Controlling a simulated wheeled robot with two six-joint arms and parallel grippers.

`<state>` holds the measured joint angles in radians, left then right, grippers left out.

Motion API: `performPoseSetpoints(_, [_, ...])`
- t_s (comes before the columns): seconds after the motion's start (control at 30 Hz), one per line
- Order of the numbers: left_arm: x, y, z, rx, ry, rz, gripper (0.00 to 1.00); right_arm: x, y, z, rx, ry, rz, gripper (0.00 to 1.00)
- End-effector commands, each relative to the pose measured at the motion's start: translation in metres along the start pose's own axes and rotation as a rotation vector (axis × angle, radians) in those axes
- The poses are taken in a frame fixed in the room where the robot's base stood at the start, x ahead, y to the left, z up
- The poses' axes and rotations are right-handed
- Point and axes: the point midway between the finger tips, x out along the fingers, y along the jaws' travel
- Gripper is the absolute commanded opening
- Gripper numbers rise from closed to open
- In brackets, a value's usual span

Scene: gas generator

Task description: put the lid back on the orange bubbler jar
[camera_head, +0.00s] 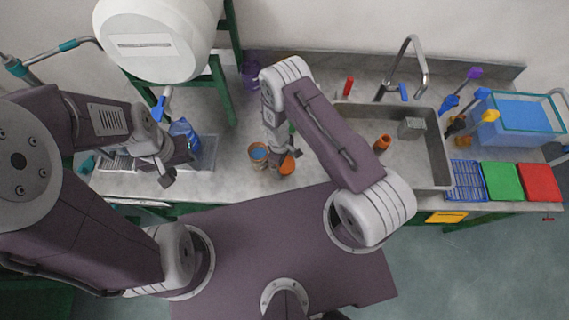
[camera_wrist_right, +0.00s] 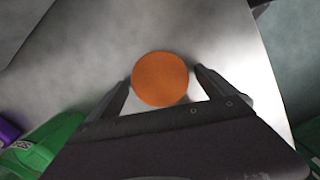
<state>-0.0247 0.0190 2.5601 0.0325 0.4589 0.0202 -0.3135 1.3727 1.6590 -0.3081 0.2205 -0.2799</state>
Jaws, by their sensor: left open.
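The orange bubbler jar (camera_head: 258,152) stands open on the counter, its round mouth showing a darker inside. An orange round lid (camera_head: 287,165) is just right of it, under my right gripper (camera_head: 284,154). In the right wrist view the lid (camera_wrist_right: 160,78) is a flat orange disc between the two fingertips of my right gripper (camera_wrist_right: 163,76). The left finger looks very close to its rim and a narrow gap shows at the right; I cannot tell whether they grip it. My left gripper (camera_head: 168,170) is open and empty, over the counter at the left.
A sink (camera_head: 432,150) with a tap (camera_head: 415,65) is at the right. Blue, green (camera_head: 502,182) and red (camera_head: 540,182) racks or trays lie beyond it. A large white tank (camera_head: 160,40) on a green stand is at the back left. Bare counter (camera_head: 225,170) lies left of the jar.

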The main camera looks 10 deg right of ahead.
Motion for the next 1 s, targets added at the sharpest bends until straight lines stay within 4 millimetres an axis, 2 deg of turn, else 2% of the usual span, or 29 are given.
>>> performPoseSetpoints(0.03, [0.0, 0.0, 0.0, 0.0, 0.0, 0.0, 0.47, 0.0, 0.0, 0.0, 0.0, 0.0, 0.0, 0.8])
performPoseSetpoints(0.2, [0.0, 0.0, 0.0, 0.0, 0.0, 0.0, 0.47, 0.0, 0.0, 0.0, 0.0, 0.0, 0.0, 0.33])
performPoseSetpoints(0.23, [0.0, 0.0, 0.0, 0.0, 0.0, 0.0, 0.47, 0.0, 0.0, 0.0, 0.0, 0.0, 0.0, 0.33])
performPoseSetpoints(0.27, [0.0, 0.0, 0.0, 0.0, 0.0, 0.0, 0.47, 0.0, 0.0, 0.0, 0.0, 0.0, 0.0, 0.27])
performPoseSetpoints(0.57, [0.003, 0.0, 0.0, 0.0, 0.0, 0.0, 0.47, -0.006, 0.0, 0.0, 0.0, 0.001, 0.0, 0.26])
performPoseSetpoints(0.77, [0.013, 0.0, 0.001, 0.0, 0.0, 0.0, 0.47, -0.037, 0.001, 0.003, 0.001, 0.004, 0.002, 0.26])
performPoseSetpoints(1.0, [0.033, -0.001, 0.003, 0.0, 0.0, 0.0, 0.47, -0.061, -0.037, 0.039, -0.004, 0.001, 0.001, 0.26])
